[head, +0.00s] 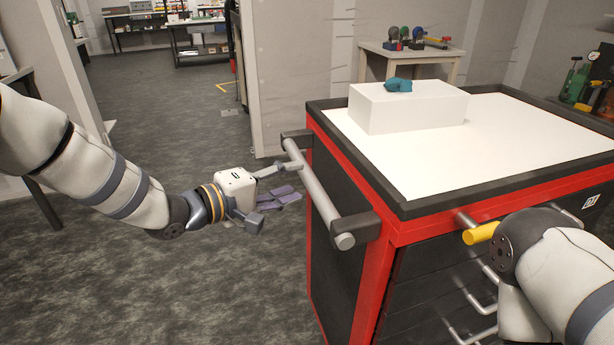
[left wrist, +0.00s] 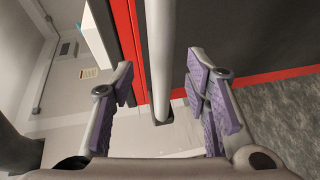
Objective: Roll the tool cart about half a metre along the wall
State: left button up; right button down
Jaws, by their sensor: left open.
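The tool cart has a red frame (head: 380,285), dark side panels and a white top with a black rim. A grey push handle bar (head: 318,190) sticks out from its left side on two dark brackets. My left gripper (head: 284,184) is open beside this bar, with its fingers pointing at it. In the left wrist view the bar (left wrist: 161,50) runs between the two spread purple-padded fingers (left wrist: 163,92), with a gap on each side. My right arm crosses the lower right corner in front of the cart; its gripper is not visible.
A white box (head: 405,108) with a teal object (head: 398,85) stands on the cart top. Drawer handles (head: 480,303) project from the front. A small table (head: 412,63) stands behind, near the wall. Dark carpet (head: 215,290) left of the cart is clear.

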aim_at(302, 178)
pick_arm(q)
jog(key=x, duration=0.5)
jog(key=shift+f, duration=0.2)
jog(key=shift+w+d, duration=0.15)
jog(key=shift+w, duration=0.1)
pick_arm(e)
jog(key=shift+s+f, duration=0.3)
jog(key=shift+f, duration=0.1)
jog(key=shift+a, duration=0.1)
pick_arm(q)
grip_shut()
jog(key=shift+b, duration=0.3)
pick_arm(e)
jog(key=shift+s+f, duration=0.1)
